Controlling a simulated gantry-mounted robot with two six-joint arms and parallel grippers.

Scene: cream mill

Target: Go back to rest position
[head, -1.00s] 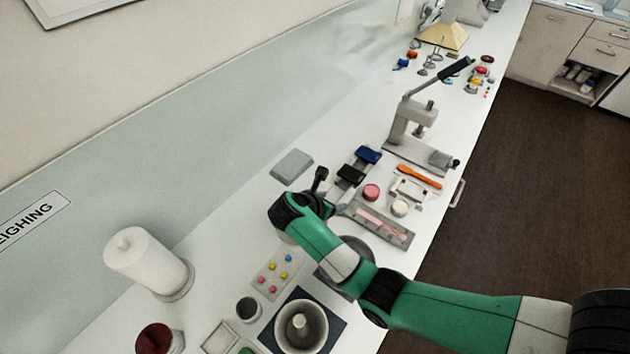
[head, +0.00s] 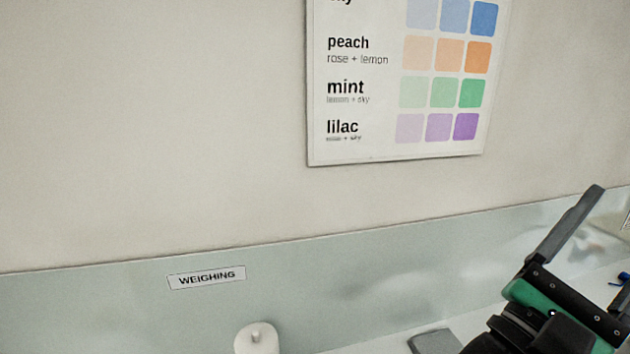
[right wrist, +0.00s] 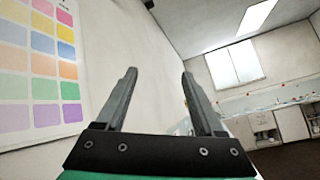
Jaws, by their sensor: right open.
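My right gripper (right wrist: 160,100) is open and empty in the right wrist view, with its two grey fingers apart and pointing up into the room. In the head view my right gripper (head: 592,262) shows at the lower right, raised in front of the pale splashback; one finger stands out clearly and the other is hard to make out. My left gripper is in neither view.
A wall chart of colours (head: 395,85) hangs above the splashback and also shows in the right wrist view (right wrist: 40,65). A WEIGHING label (head: 206,277) is on the splashback (head: 110,310). The white roll (head: 257,339) and a grey block (head: 435,342) show at the bottom edge.

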